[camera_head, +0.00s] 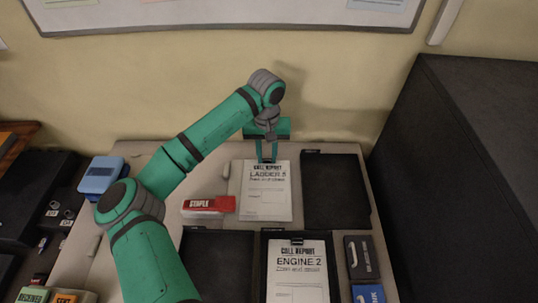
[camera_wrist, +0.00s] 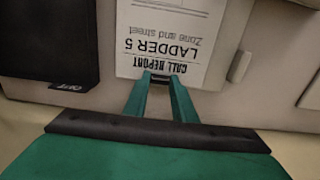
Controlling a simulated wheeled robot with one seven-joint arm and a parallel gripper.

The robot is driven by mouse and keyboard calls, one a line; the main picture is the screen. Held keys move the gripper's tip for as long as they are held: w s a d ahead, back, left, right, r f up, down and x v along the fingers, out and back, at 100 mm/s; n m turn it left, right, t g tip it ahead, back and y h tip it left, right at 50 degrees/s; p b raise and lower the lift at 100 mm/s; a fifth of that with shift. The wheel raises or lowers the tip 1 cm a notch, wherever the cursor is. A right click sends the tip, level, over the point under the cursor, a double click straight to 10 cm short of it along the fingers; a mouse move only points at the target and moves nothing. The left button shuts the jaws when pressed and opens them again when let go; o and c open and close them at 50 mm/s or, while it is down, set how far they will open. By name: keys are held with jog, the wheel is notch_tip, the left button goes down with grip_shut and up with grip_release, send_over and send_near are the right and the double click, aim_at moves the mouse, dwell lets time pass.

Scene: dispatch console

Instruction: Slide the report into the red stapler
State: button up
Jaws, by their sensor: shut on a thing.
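The LADDER 5 call report (camera_head: 266,205) is a white sheet lying flat or nearly flat over the console. It also shows upside down in the wrist view (camera_wrist: 180,40). My gripper (camera_head: 267,160) is shut on its top edge, near the "CALL REPORT" heading; its fingertips show in the wrist view (camera_wrist: 161,80). The red stapler (camera_head: 222,203), marked STAPLE, lies just left of the report's lower left side in the head view. I cannot tell whether they touch. The stapler does not show in the wrist view.
A dark tray (camera_head: 335,190) lies right of the report, marked OUT in the wrist view (camera_wrist: 68,86). An ENGINE 2 report (camera_head: 298,283) on a dark board and another dark panel (camera_head: 215,262) lie in front. A blue device (camera_head: 101,175) stands left, a tall dark cabinet (camera_head: 460,150) right.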

aim_at(253, 162)
jog(key=shift+a+f, duration=0.1)
jog(key=shift+a, duration=2.3)
dwell(1.2)
jog(key=o, duration=1.7)
jog(key=shift+d, duration=0.1)
jog(key=shift+r, duration=3.55)
